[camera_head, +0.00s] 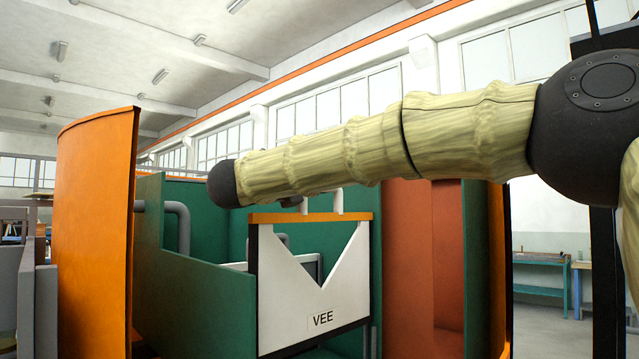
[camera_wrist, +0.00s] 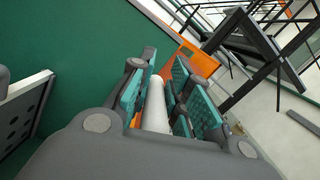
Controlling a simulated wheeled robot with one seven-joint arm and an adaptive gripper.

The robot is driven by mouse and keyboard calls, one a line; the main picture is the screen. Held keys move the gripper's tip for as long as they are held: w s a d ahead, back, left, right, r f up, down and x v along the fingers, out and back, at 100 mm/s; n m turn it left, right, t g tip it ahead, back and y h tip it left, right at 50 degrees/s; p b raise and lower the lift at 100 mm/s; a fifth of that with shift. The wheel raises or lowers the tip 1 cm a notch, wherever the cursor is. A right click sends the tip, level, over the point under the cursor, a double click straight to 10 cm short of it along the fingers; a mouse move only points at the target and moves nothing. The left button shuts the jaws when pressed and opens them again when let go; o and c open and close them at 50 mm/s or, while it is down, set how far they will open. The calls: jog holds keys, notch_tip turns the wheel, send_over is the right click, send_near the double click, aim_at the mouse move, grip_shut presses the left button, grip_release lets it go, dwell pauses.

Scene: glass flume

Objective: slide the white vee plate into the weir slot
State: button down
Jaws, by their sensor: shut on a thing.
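The white vee plate (camera_head: 275,300) hangs upright in the head view, with a V notch, a "VEE" label, an orange top strip and black edging. Its full face and lower edge show in front of green walls. Its pale handle rises behind my arm. In the wrist view my gripper (camera_wrist: 160,88) is shut, its teal pads on both sides of the white handle bar (camera_wrist: 156,108). My gripper is mostly hidden behind my arm in the head view. I cannot make out the weir slot, or whether the plate touches it.
A tall orange panel (camera_head: 97,235) stands on the left, beside green walls (camera_head: 190,290) and a grey pipe (camera_head: 178,222). A red-brown panel (camera_head: 405,265) stands right of the plate. A teal bench (camera_head: 542,290) is far right. A grey perforated plate (camera_wrist: 22,108) lies left in the wrist view.

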aim_at(313, 235)
jog(key=shift+f+b, duration=5.8)
jog(key=shift+b, duration=0.5)
dwell(1.7)
